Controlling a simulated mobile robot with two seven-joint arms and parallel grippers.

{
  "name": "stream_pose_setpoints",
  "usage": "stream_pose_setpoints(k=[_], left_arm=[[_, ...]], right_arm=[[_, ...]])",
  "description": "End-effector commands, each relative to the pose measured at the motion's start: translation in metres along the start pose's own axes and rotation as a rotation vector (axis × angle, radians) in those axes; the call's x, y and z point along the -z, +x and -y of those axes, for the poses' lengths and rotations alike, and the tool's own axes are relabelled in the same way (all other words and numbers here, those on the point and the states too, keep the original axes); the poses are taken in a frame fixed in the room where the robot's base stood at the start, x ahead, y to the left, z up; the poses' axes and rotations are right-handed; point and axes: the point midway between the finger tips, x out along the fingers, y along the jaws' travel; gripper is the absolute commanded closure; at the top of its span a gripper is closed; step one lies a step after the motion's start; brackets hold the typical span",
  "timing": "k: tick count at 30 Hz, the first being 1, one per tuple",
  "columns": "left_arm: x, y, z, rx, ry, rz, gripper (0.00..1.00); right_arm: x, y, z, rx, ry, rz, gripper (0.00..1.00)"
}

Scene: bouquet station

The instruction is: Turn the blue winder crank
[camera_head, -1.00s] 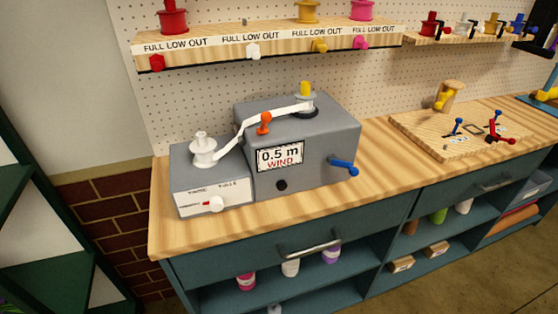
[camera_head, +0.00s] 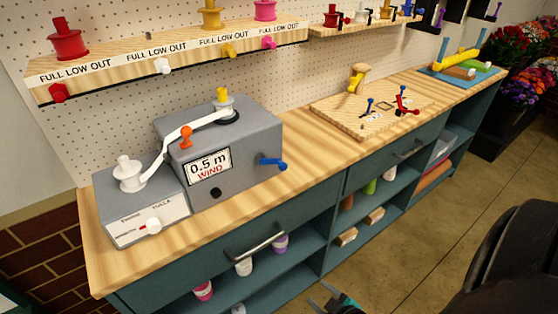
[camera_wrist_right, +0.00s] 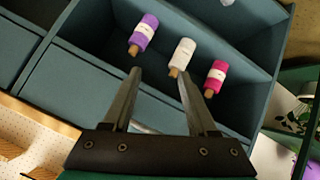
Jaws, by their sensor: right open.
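The blue winder crank (camera_head: 272,163) sticks out from the right end of the front face of the grey winder box (camera_head: 245,125). The box's sign (camera_head: 207,166) reads "0.5 m WIND". A white ribbon (camera_head: 196,130) runs from a white spool (camera_head: 129,173) past an orange knob (camera_head: 186,136) to the spool on top. My right gripper (camera_head: 335,298) shows only partly at the bottom edge, below and apart from the crank. In the right wrist view its two fingers (camera_wrist_right: 157,75) are spread and empty, facing the lower shelf. My left gripper is not in view.
Ribbon rolls (camera_wrist_right: 183,55) stand in the open shelf under the counter. A drawer handle (camera_head: 255,241) juts out below the winder. A wooden board (camera_head: 365,120) with small cranks lies to the right. The counter in front of the crank is clear.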

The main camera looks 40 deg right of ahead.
Motion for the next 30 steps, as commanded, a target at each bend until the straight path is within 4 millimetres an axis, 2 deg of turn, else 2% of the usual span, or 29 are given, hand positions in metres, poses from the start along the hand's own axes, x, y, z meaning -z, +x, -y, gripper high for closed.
stream_pose_setpoints(k=[1,3,6,9,12,15,19,30], left_arm=[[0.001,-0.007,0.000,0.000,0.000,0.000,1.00],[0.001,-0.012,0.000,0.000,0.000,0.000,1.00],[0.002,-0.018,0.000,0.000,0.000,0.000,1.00],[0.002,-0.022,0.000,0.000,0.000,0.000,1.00],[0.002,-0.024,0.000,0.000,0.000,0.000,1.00],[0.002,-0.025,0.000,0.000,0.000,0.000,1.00],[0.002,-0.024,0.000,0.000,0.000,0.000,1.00],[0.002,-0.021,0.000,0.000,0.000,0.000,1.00]], right_arm=[[0.034,-0.008,-0.031,-0.046,-0.042,-0.087,0.42],[0.077,-0.020,-0.066,-0.107,-0.103,-0.206,0.42],[0.134,-0.043,-0.107,-0.182,-0.192,-0.357,0.42],[0.178,-0.066,-0.134,-0.238,-0.270,-0.474,0.42],[0.207,-0.083,-0.148,-0.273,-0.321,-0.551,0.42],[0.221,-0.092,-0.154,-0.289,-0.348,-0.589,0.42],[0.228,-0.088,-0.156,-0.294,-0.355,-0.600,0.42],[0.259,-0.044,-0.166,-0.294,-0.353,-0.597,0.42]])
